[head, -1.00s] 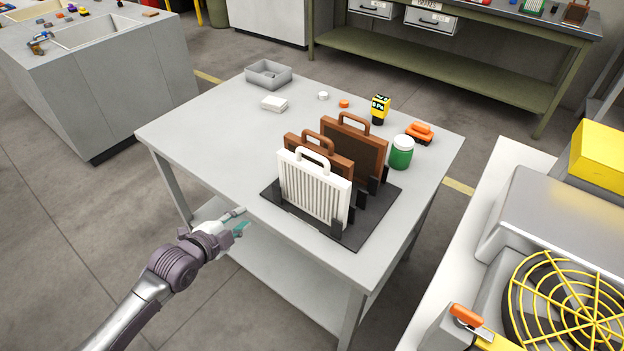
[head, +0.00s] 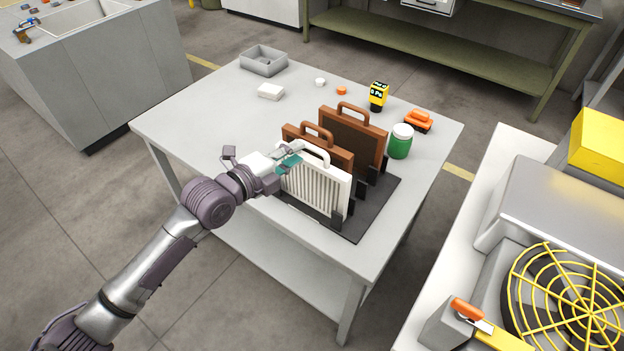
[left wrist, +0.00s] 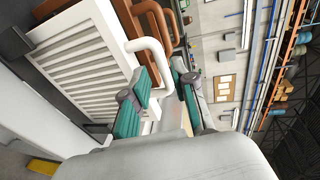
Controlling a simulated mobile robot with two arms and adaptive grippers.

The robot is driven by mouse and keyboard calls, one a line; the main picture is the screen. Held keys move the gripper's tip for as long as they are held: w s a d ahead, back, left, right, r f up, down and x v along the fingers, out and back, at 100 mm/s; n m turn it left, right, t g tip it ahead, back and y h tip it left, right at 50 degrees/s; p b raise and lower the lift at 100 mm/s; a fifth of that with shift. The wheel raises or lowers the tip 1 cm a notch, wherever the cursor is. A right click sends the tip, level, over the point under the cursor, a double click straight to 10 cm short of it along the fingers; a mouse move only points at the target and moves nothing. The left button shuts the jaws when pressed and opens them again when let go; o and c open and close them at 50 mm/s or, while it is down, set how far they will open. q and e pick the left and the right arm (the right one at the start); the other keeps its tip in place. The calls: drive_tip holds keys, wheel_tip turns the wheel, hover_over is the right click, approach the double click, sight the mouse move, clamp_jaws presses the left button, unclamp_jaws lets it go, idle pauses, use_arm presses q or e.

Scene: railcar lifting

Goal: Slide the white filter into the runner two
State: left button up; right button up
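The white filter (head: 313,190) stands upright in the front of a black rack (head: 350,233), its slatted face towards me and its loop handle on top. My left gripper (head: 292,158) is at the filter's upper left, close to the handle. In the left wrist view the white filter (left wrist: 85,62) fills the left side. The teal fingers of my left gripper (left wrist: 164,78) are spread apart, with the white handle (left wrist: 152,55) showing in and beyond the gap. Contact cannot be told. No runner two can be made out. My right gripper is not in view.
Two brown filters (head: 352,145) stand behind the white one. A green jar (head: 400,147), a yellow-black item (head: 378,97) and an orange item (head: 418,121) stand behind the rack. A grey bin (head: 263,66) is at the far corner. The grey table's left part (head: 190,120) is clear.

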sight(307, 143)
use_arm(q)
drive_tip(key=p+x, duration=0.1)
drive_tip(key=x, duration=0.3)
drive_tip(key=shift+w+r+p, duration=0.1)
drive_tip(key=shift+p, duration=0.2)
drive_tip(key=shift+w+d, duration=0.35)
drive_tip(key=shift+w, duration=0.05)
drive_tip(key=shift+c, duration=0.8)
clamp_jaws()
